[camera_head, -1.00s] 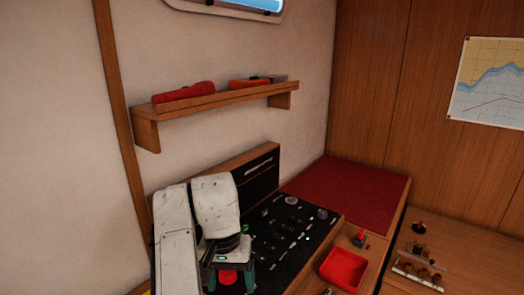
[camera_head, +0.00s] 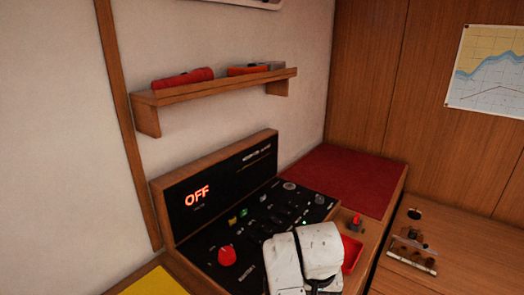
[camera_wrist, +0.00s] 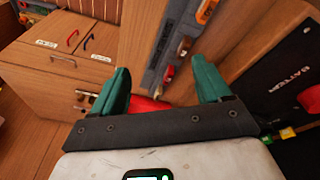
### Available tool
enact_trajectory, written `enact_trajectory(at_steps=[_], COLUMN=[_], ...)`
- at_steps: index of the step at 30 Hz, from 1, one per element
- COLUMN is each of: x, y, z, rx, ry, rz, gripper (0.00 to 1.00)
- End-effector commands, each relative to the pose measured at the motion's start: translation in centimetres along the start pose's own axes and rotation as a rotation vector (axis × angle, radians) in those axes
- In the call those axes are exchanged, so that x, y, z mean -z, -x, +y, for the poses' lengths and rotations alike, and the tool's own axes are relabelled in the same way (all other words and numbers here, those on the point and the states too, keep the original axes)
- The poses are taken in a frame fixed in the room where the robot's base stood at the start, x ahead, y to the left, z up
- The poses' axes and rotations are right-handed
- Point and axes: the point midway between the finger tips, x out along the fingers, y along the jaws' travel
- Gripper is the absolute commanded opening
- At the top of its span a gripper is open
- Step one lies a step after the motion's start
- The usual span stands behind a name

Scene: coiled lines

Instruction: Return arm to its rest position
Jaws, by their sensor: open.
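My gripper (camera_wrist: 163,85) shows in the wrist view with its two green fingers spread wide and apart. No object is clamped between them. A red thing (camera_wrist: 148,104) shows beyond the gap, partly covered by the gripper; I cannot tell what it is. In the head view my white arm is folded at the lower middle, over the right front of the black control panel (camera_head: 205,238). My gripper's fingertips are hidden there. The arm covers part of a red tray (camera_head: 351,254).
The panel has a red knob (camera_head: 227,256), several switches and a display reading OFF (camera_head: 197,195). A wall shelf (camera_head: 215,90) holds a red flashlight (camera_head: 183,78). A dark red cushion (camera_head: 345,178) lies behind. In the wrist view, a wooden drawer cabinet (camera_wrist: 50,85) stands at left.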

Motion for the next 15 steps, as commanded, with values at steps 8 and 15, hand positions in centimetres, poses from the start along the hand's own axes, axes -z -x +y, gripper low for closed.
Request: enact_trajectory(at_steps=[8, 15], x=[-6.6, -14.4], y=[-4.6, -5.2], z=[10.8, 15.4], rx=[-0.01, 0.037], ry=[0.033, 0.083], rz=[0.113, 0.182], gripper=[0.77, 0.77])
